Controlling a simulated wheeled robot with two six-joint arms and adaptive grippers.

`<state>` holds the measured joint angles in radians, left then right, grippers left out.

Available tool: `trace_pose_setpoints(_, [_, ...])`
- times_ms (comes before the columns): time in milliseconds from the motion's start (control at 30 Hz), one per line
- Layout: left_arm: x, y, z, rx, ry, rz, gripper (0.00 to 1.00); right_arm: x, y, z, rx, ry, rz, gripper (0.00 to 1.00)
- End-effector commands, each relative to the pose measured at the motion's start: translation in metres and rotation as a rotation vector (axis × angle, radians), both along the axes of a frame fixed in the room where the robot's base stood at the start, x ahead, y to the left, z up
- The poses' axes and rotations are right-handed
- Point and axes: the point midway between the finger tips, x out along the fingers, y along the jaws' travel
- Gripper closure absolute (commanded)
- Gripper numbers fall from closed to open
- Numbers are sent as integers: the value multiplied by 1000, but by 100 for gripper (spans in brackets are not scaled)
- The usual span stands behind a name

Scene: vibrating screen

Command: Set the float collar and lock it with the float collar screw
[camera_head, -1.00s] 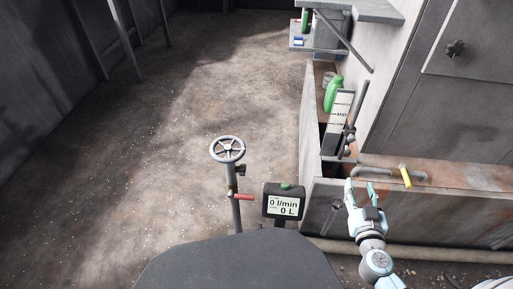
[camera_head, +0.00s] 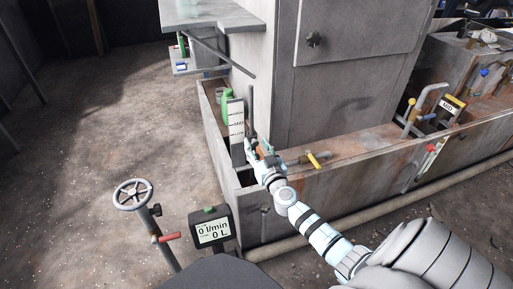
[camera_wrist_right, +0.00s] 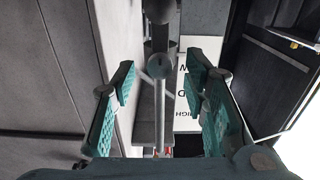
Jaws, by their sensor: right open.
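My right gripper (camera_head: 259,149) is open beside the level board (camera_head: 236,122), at the near left corner of the trough. In the right wrist view the gripper (camera_wrist_right: 160,85) has its teal pads spread wide. A grey rod (camera_wrist_right: 159,115) with a round grey end piece (camera_wrist_right: 160,66) shows between the pads, apart from both. A dark cylindrical part is above it; I cannot tell which of these is the float collar or its screw. The level board (camera_wrist_right: 187,95) is behind the right finger. My left gripper is out of view.
A green bottle (camera_head: 226,108) stands behind the board. A pipe with a yellow handle (camera_head: 313,159) is right of the gripper. A flow display (camera_head: 213,231) and handwheel (camera_head: 133,194) stand at the front left. The trough wall (camera_head: 350,185) runs along the right.

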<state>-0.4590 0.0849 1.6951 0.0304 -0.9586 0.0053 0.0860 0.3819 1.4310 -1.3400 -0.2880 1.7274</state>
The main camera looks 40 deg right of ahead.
Motion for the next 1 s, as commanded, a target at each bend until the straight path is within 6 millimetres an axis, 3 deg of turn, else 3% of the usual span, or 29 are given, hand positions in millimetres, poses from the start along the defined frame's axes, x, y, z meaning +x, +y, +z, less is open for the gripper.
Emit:
trace_pose_setpoints(267, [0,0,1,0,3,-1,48,4,-1,0,0,0,1,59])
trace_pose_setpoints(533, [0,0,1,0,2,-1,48,4,-1,0,0,1,1,100])
trace_pose_setpoints(1000, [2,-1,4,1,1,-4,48,4,0,-1,-73,25,2,100])
